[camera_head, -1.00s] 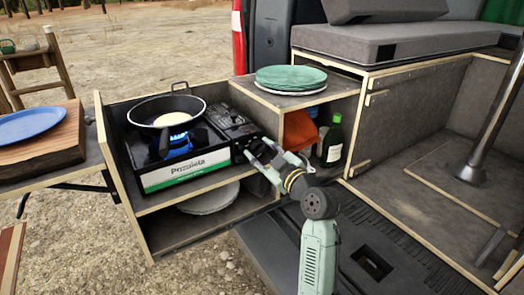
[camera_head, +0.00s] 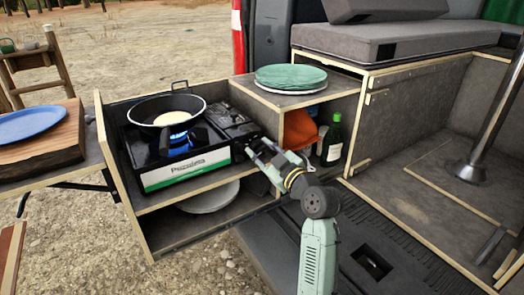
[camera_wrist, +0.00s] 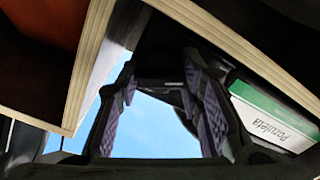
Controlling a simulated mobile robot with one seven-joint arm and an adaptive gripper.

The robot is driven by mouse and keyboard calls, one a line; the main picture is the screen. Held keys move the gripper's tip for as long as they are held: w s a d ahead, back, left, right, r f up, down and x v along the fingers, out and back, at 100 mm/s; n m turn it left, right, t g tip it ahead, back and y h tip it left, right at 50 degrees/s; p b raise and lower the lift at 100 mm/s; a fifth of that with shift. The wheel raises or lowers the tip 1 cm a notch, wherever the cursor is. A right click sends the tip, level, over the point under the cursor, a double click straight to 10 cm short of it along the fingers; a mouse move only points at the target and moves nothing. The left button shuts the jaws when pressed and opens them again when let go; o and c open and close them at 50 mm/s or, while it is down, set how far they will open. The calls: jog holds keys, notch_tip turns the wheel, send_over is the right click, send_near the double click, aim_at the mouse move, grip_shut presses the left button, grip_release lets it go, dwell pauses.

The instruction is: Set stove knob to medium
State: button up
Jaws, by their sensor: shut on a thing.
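The black camping stove (camera_head: 215,135) with a green and white front label stands on the pull-out drawer unit. A blue flame (camera_head: 180,143) burns under a black pan (camera_head: 166,110). My gripper (camera_head: 252,148) is at the right end of the stove's front, where the knob is, and is shut on it. The knob is hidden by the fingers in the head view, so its setting cannot be read. In the wrist view, the purple-padded fingers of my gripper (camera_wrist: 160,75) flank a dark part, and the stove label (camera_wrist: 275,120) shows at right.
Green plates (camera_head: 290,77) sit on the wooden box right of the stove. A green bottle (camera_head: 332,140) and an orange item (camera_head: 299,130) stand in its opening, close to my arm. A pale plate (camera_head: 210,196) lies on the shelf below.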

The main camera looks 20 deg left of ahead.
jog(key=m+p, duration=0.1)
jog(key=m, duration=0.4)
jog(key=shift+m+p, duration=1.3)
jog(key=shift+m, duration=1.3)
jog(key=shift+f, duration=0.1)
jog(key=o, duration=0.8)
jog(key=shift+o, duration=0.2)
jog(key=shift+d, duration=0.1)
jog(key=v, duration=1.2)
